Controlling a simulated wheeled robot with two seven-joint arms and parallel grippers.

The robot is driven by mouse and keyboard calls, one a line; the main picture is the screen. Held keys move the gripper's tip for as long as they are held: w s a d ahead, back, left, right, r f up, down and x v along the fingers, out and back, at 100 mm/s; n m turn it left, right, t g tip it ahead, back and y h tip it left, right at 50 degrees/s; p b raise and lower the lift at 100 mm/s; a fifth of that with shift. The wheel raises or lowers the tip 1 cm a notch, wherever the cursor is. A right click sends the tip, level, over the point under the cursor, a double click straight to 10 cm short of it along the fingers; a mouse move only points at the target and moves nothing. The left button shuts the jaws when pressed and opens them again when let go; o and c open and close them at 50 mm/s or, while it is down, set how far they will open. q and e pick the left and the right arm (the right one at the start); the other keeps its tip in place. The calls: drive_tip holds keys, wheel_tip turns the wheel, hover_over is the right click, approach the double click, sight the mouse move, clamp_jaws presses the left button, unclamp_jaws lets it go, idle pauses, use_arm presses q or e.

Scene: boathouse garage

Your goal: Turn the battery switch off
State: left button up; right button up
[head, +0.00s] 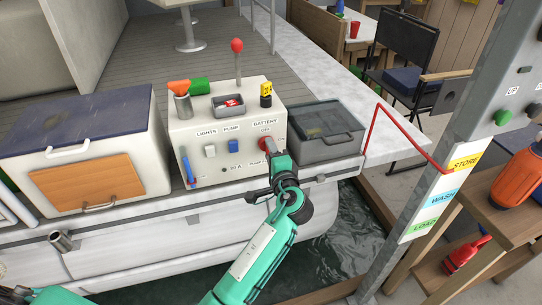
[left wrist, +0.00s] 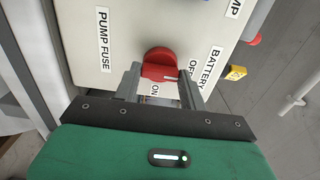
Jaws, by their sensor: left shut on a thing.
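The red battery switch (head: 266,144) is on the front of a cream console (head: 190,133), under the BATTERY label. It also shows in the left wrist view (left wrist: 160,62), with an ON label beside it on the gripper side and an OFF label to its right. My left gripper (head: 270,161) is at the console front, its fingers on either side of the switch knob and shut on it. The fingers partly cover the dial, and I cannot tell clearly which label the knob points to. My right gripper is not in view.
A white pump switch and blue switch (head: 233,146) sit left of the battery switch. A red-knobbed lever (head: 237,47) rises behind the console. A grey lidded box (head: 325,133) stands close on the right, a white cooler (head: 80,150) on the left. Water lies below the hull.

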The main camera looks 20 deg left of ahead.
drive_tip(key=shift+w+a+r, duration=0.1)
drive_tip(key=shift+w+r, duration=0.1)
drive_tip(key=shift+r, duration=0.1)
use_arm(q)
drive_tip(key=o, duration=1)
